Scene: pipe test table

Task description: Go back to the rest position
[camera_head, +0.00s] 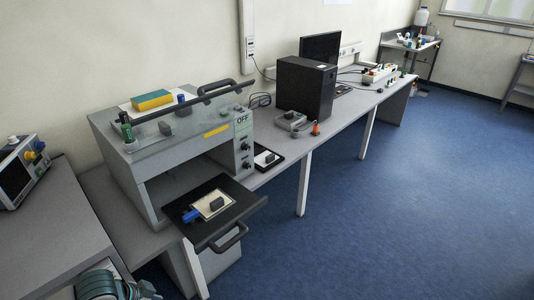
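Neither of my grippers can be made out in the head view. A grey-green rounded part (100,285) with a darker piece on its right is cut off by the bottom edge at the left; I cannot tell what it is. The pipe test machine (125,170) stands on the bench at the left, marked OFF. Its dark tray (240,206) is pulled out at the front, with a black handle (229,238). On the tray lies a light plate (200,208) with a small dark block (216,203) and a blue piece (190,216).
A grey bench (45,235) with an instrument (20,170) fills the near left. The long bench (345,115) carries a black computer (306,87), a monitor (321,46) and small devices. A side table (410,46) stands far back. The blue floor (400,210) at the right is clear.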

